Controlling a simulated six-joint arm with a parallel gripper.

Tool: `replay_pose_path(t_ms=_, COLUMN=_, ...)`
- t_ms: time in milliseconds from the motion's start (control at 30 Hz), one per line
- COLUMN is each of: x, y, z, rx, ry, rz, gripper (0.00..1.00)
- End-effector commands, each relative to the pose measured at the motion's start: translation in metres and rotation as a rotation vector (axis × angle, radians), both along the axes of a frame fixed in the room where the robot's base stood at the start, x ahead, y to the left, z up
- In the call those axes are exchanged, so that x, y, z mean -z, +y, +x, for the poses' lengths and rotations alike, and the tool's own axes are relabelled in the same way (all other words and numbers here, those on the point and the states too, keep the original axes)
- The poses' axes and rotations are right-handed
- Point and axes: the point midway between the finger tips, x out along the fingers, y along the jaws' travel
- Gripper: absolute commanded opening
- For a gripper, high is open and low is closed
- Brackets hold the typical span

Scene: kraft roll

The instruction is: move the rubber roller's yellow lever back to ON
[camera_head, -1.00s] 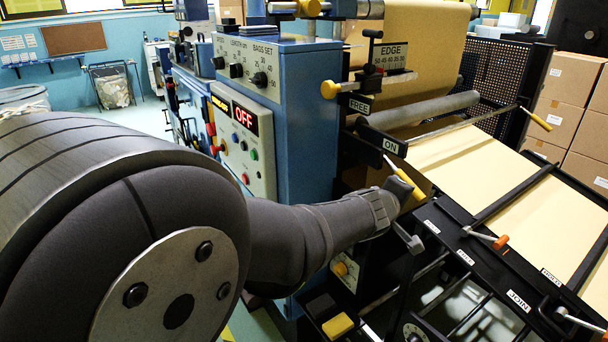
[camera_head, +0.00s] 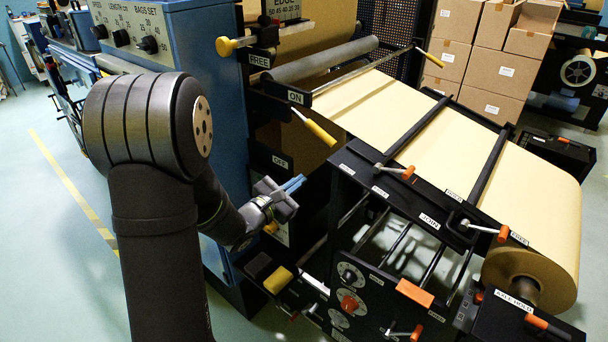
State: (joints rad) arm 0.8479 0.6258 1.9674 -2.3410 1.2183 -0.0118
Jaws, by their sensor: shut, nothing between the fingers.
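The near yellow lever (camera_head: 318,131) slants down and to the right, its thin shaft starting just below the ON plate (camera_head: 296,97). The OFF plate (camera_head: 280,162) is lower on the same black side frame. The grey rubber roller (camera_head: 330,60) lies across the paper above the ON plate. My gripper (camera_head: 293,184) is shut and empty, its blue fingertips pointing right. In the picture it is below the yellow lever and just under the OFF plate, apart from the lever. I cannot tell its depth from the frame.
A second yellow handle (camera_head: 432,58) ends a rod on the far side. A yellow knob (camera_head: 226,47) sits by the FREE plate (camera_head: 260,60). The black paper frame with orange-handled levers (camera_head: 394,172) stands right of my gripper. A kraft roll (camera_head: 535,270) is at lower right.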

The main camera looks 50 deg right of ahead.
Motion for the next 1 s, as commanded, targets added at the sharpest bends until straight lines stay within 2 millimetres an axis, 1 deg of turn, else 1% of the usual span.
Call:
replay_pose_path(t_ms=33, x=-0.001, y=-0.010, z=-0.002, rx=0.004, ry=-0.001, rz=-0.002, gripper=0.00)
replay_pose_path(t_ms=300, x=-0.003, y=-0.069, z=-0.003, rx=0.004, ry=-0.004, rz=0.000, gripper=0.00)
replay_pose_path(t_ms=367, x=-0.004, y=-0.081, z=-0.003, rx=0.003, ry=-0.003, rz=-0.001, gripper=0.00)
replay_pose_path(t_ms=400, x=-0.008, y=-0.086, z=-0.004, rx=0.002, ry=-0.004, rz=-0.001, gripper=0.00)
replay_pose_path(t_ms=500, x=-0.023, y=-0.086, z=-0.010, rx=0.001, ry=-0.005, rz=-0.002, gripper=0.00)
replay_pose_path(t_ms=633, x=-0.035, y=-0.089, z=-0.014, rx=0.001, ry=-0.004, rz=-0.001, gripper=0.00)
replay_pose_path(t_ms=800, x=-0.040, y=-0.090, z=-0.017, rx=0.001, ry=-0.003, rz=0.000, gripper=0.00)
replay_pose_path(t_ms=1000, x=-0.041, y=-0.090, z=-0.017, rx=0.000, ry=-0.003, rz=0.001, gripper=0.00)
